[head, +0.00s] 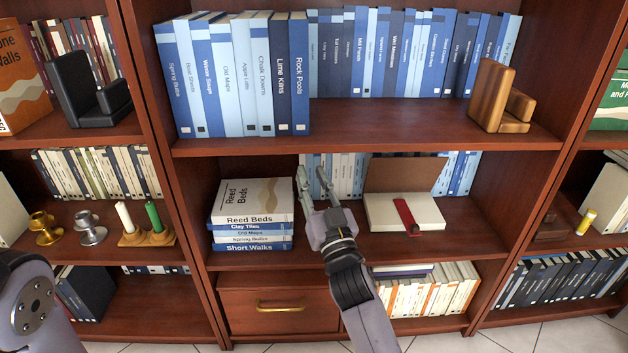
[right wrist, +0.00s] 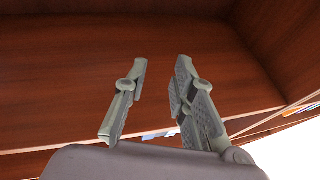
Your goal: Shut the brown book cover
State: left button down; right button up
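The brown book lies open on the middle shelf. Its brown cover (head: 405,173) stands up at the back, and its white page block (head: 380,212) lies flat in front. A red strip (head: 406,214) lies across the pages. My right gripper (head: 312,173) is to the left of the book, apart from it, with its fingers pointing up and into the shelf. In the right wrist view my right gripper (right wrist: 162,66) shows two spread fingers with nothing between them; the book does not show there. Part of my left arm shows at the lower left, but its gripper is out of view.
A stack of books topped by "Reed Beds" (head: 252,198) stands left of my right gripper. The upper shelf board (head: 370,142) runs above the cover. A drawer (head: 278,310) is below.

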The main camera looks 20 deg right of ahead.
jog(key=s+a+r+n+t+y, duration=0.1)
jog(key=s+a+r+n+y, duration=0.1)
jog(key=s+r+y, duration=0.2)
jog(key=shift+s+n+t, duration=0.3)
jog(key=shift+s, duration=0.9)
